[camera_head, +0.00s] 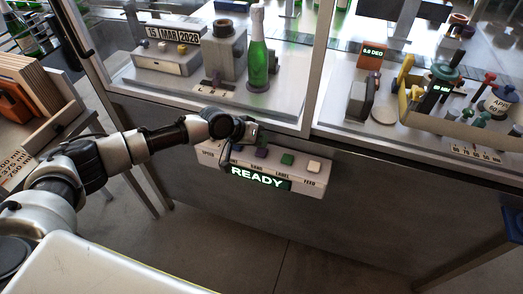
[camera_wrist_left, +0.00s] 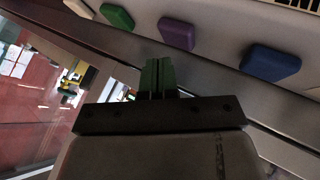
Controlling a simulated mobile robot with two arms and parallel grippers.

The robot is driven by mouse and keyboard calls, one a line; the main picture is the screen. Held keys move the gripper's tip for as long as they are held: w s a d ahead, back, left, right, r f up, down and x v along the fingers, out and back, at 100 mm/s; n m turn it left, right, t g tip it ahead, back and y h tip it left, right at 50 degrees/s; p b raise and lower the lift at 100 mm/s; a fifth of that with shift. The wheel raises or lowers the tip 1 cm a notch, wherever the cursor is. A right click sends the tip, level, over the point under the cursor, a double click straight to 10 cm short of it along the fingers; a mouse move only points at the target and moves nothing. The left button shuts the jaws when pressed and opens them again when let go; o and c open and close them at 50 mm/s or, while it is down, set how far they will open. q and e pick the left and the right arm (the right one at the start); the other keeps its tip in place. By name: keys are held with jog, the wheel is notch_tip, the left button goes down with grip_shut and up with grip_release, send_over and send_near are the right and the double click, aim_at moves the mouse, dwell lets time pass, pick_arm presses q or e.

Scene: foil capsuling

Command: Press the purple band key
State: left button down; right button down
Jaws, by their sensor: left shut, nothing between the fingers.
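The purple key (camera_head: 261,152) is on the front key panel (camera_head: 318,180), above the word BAND. In the left wrist view, the purple key (camera_wrist_left: 177,34) lies just beyond my left fingertips and slightly to the right, with a small visible gap between. My left gripper (camera_head: 250,138) is at the panel's upper edge, close to the purple key in the head view. Its two dark green fingers (camera_wrist_left: 158,73) are together with nothing between them. Whether the fingers touch the panel cannot be told. My right gripper is not in view.
A green key (camera_head: 287,159) and a white key (camera_head: 314,166) sit right of purple. A blue key (camera_wrist_left: 270,63) sits on its other side. A READY display (camera_head: 257,179) glows below. Glass framing rises above the panel; a green bottle (camera_head: 258,62) stands behind it.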

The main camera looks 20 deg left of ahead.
aim_at(260, 150)
pick_arm(q)
jog(key=shift+f, duration=0.4)
jog(key=shift+f+b, duration=0.55)
jog(key=shift+b, duration=0.05)
dwell(0.7)
jog(key=shift+r, duration=0.15)
jog(key=shift+r+p, duration=0.8)
jog(key=shift+p, duration=0.1)
notch_tip(260, 150, up, 5)
jog(key=p, duration=0.4)
jog(key=shift+r, duration=0.1)
